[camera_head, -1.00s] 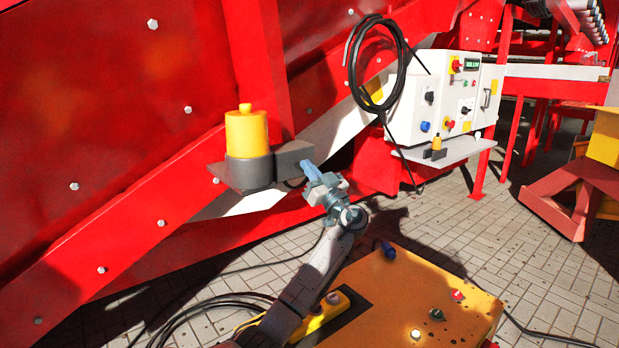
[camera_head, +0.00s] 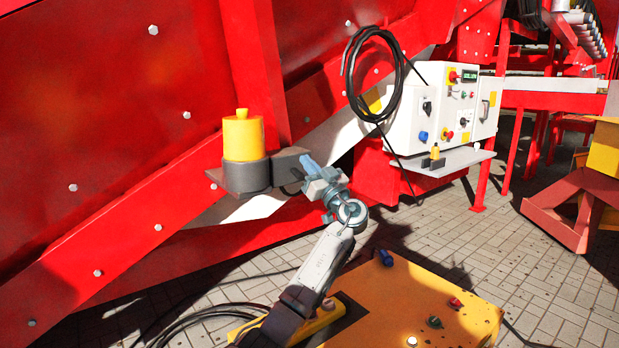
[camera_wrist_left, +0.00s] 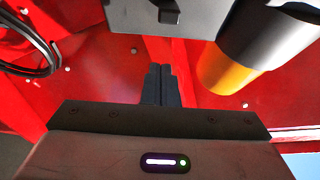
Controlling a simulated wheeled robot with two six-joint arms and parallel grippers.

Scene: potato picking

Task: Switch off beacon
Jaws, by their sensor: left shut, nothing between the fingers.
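In the left wrist view, the shut fingers (camera_wrist_left: 158,72) point toward a grey surface with a small dark part (camera_wrist_left: 168,12). The beacon's orange cap (camera_wrist_left: 224,72) is to their right. My right gripper is not in view.
A white control cabinet (camera_head: 408,115) with knobs and buttons stands to the right, a coiled black cable (camera_head: 350,70) beside it. A yellow frame (camera_head: 600,150) is at the far right. The tiled floor (camera_head: 530,270) between is open.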

